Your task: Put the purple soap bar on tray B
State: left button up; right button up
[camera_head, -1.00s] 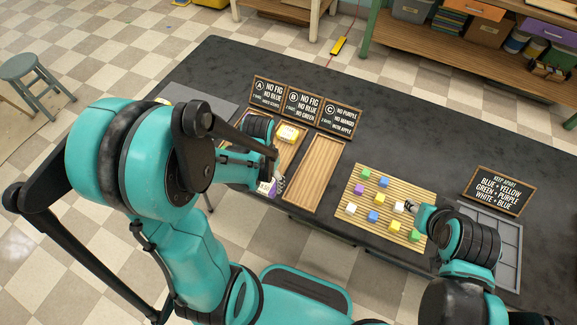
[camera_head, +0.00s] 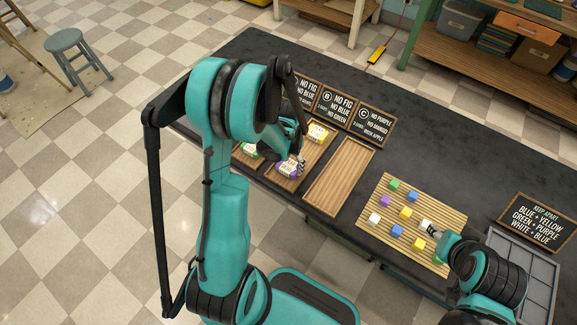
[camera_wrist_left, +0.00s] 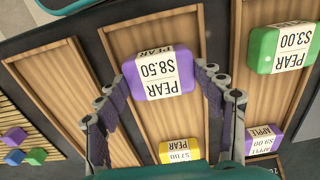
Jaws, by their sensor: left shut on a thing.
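The purple soap bar (camera_head: 287,169), with a white PEAR $8.50 label, is between the fingers of my left gripper (camera_head: 298,165). The wrist view shows the bar (camera_wrist_left: 160,75) with a finger at each side, the left gripper (camera_wrist_left: 165,88) shut on it. It is over the near part of tray B (camera_head: 305,157), the middle wooden tray; I cannot tell whether it touches the wood. A yellow PEAR bar (camera_head: 317,133) lies at tray B's far end, near the B sign (camera_head: 337,106). My right gripper (camera_head: 432,232) is by a white cube; its grip is unclear.
Tray C (camera_head: 340,178) is empty, right of tray B. Tray A, left and partly hidden by my arm, holds a green bar (camera_wrist_left: 284,48) and another purple bar (camera_wrist_left: 262,137). A slatted mat (camera_head: 377,213) with several coloured cubes and a grey sectioned tray (camera_head: 540,262) are further right.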

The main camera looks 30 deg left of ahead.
pick_arm(q)
jog(key=shift+f, duration=0.5)
jog(key=shift+r, duration=0.1)
jog(key=o, duration=1.2)
